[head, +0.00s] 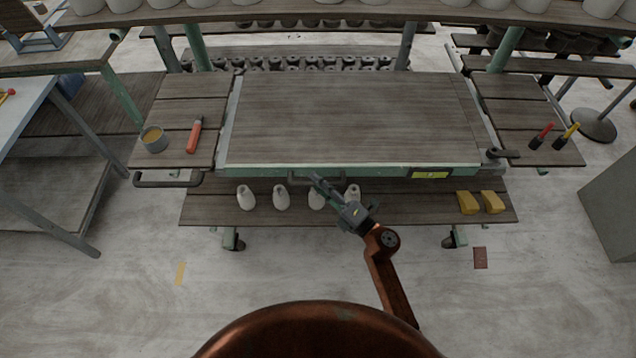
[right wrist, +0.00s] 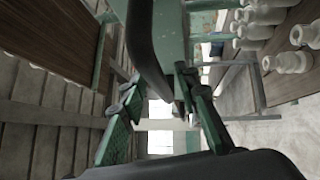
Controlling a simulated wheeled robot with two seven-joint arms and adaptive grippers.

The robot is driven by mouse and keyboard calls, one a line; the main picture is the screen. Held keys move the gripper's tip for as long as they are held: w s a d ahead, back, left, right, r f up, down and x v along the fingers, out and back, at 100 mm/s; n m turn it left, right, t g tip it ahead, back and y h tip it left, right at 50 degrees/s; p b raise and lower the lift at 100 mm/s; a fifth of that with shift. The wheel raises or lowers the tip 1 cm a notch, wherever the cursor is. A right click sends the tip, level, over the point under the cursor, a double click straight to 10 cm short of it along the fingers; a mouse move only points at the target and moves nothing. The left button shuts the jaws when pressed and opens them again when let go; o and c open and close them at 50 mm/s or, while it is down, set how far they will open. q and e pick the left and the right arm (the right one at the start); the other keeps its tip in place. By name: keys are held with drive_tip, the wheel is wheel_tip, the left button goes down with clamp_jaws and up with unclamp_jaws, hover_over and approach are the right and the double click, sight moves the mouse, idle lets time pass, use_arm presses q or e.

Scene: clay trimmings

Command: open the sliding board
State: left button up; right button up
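The sliding board (head: 350,118) is a wide wooden panel lying flat in the green frame of the table. A dark bar handle (head: 300,181) is on the frame's front edge, near the middle. My right gripper (head: 317,180) reaches up to this handle from the front. In the right wrist view, the dark curved handle (right wrist: 147,50) runs between the fingertips of my right gripper (right wrist: 158,84). The green fingers stand apart with a gap between them, and I see no firm grip. My left gripper is not in view.
A lower shelf (head: 400,212) holds several white bottles (head: 246,197) and yellow blocks (head: 467,203) close below my right arm. A dark lever (head: 502,154) sits at the front right corner.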

drive_tip(key=shift+c, duration=0.3)
clamp_jaws()
idle(0.5)
